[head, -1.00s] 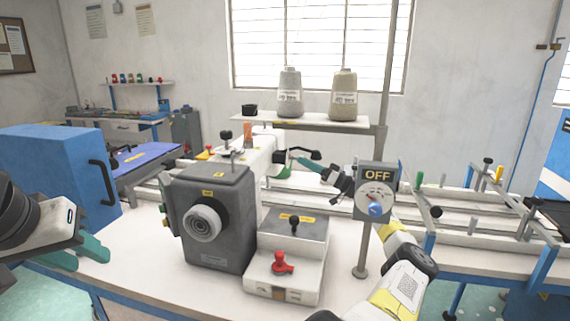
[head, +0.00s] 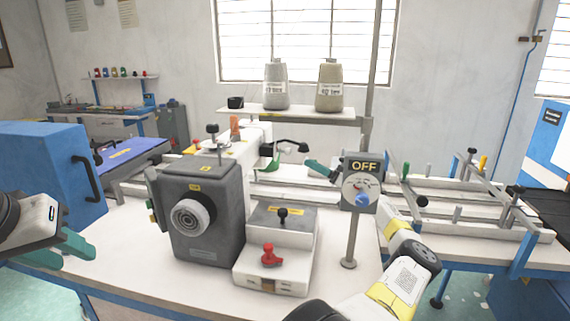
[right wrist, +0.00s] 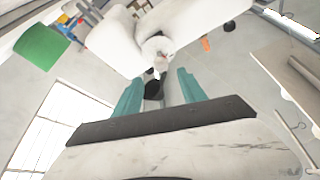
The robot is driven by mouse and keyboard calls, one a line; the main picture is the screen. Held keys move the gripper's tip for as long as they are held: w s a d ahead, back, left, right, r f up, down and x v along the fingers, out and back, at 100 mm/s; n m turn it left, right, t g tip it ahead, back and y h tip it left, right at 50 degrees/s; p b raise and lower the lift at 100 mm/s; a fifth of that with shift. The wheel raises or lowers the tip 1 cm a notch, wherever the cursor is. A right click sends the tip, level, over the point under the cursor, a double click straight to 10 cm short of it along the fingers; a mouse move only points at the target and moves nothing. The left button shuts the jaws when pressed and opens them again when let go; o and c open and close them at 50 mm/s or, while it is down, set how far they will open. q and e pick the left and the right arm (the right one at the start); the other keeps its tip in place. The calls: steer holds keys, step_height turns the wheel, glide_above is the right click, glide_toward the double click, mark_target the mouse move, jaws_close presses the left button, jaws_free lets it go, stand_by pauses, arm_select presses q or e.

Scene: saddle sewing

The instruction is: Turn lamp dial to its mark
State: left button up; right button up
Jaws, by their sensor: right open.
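The lamp dial is a grey box (head: 361,185) with a yellow OFF label, a pale round face and a blue knob (head: 362,201), on a thin post right of the sewing machine. My right gripper (head: 318,168) is beyond the box, its teal fingers showing left of it and its wrist partly hidden behind it. In the right wrist view the gripper (right wrist: 160,92) is open and empty, with the white machine beyond its tips; I cannot make out the dial there. My left gripper (head: 62,250) is open and empty at the left table edge.
The dark grey machine housing (head: 200,215) and a white block with a red knob (head: 269,256) stand left of the post. Two thread cones (head: 328,88) stand on a shelf behind. A blue box (head: 45,170) is at the left, and metal rails (head: 470,215) are at the right.

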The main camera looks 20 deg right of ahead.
mark_target(290, 152)
steer(key=w+a+r+m+h, duration=0.1)
steer(key=w+a+m, duration=0.1)
steer(key=m, duration=0.1)
steer(key=w+a+r+m+h, duration=0.1)
steer(key=w+a+m, duration=0.1)
steer(key=m, duration=0.1)
steer(key=w+a+r+m+t+h, duration=0.1)
steer(key=w+a+m+h, duration=0.1)
steer(key=m, duration=0.1)
steer(key=shift+w+a+r, duration=0.1)
steer(key=shift+w+r, duration=0.15)
steer(key=shift+r, duration=0.15)
jaws_close()
stand_by(0.3)
